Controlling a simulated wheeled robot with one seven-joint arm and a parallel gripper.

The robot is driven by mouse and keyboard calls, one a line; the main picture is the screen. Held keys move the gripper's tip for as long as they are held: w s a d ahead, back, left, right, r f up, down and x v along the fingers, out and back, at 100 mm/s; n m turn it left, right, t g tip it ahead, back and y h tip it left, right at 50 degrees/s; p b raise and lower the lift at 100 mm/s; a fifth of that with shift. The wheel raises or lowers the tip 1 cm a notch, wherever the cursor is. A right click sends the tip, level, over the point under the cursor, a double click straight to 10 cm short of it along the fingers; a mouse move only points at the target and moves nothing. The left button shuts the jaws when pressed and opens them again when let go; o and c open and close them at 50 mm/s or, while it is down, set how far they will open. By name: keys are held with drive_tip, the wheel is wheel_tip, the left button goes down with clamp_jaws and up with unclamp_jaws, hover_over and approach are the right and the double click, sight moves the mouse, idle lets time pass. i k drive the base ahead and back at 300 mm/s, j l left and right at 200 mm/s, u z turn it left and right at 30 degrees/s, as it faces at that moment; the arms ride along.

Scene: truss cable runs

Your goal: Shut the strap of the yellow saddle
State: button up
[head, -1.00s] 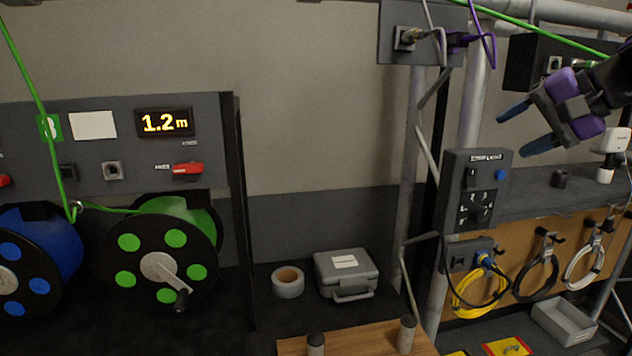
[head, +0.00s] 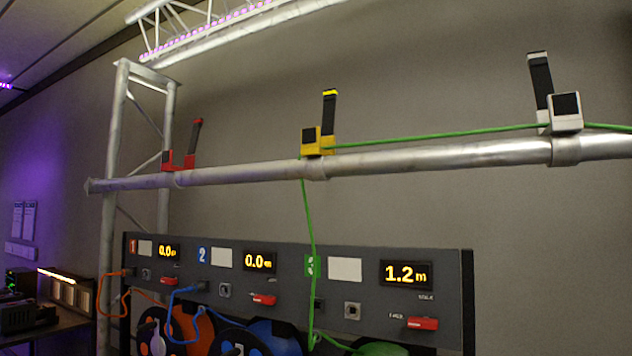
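The yellow saddle (head: 318,141) sits on the horizontal truss pipe (head: 400,161), near the middle of the head view. Its black strap (head: 329,112), with a yellow tip, stands upright, so the saddle is open. The green cable (head: 430,135) runs from the right to the yellow saddle and then hangs down in front of the panel (head: 309,215). Whether the cable lies fully inside the saddle is too small to tell. My gripper is out of view now.
A red saddle (head: 180,161) on the left and a white saddle (head: 565,112) on the right also have upright straps. Below is a dark panel (head: 345,292) with lit displays, red levers and cable reels. The wall behind the pipe is clear.

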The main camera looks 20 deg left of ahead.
sight(330, 96)
drive_tip(key=u, duration=1.15)
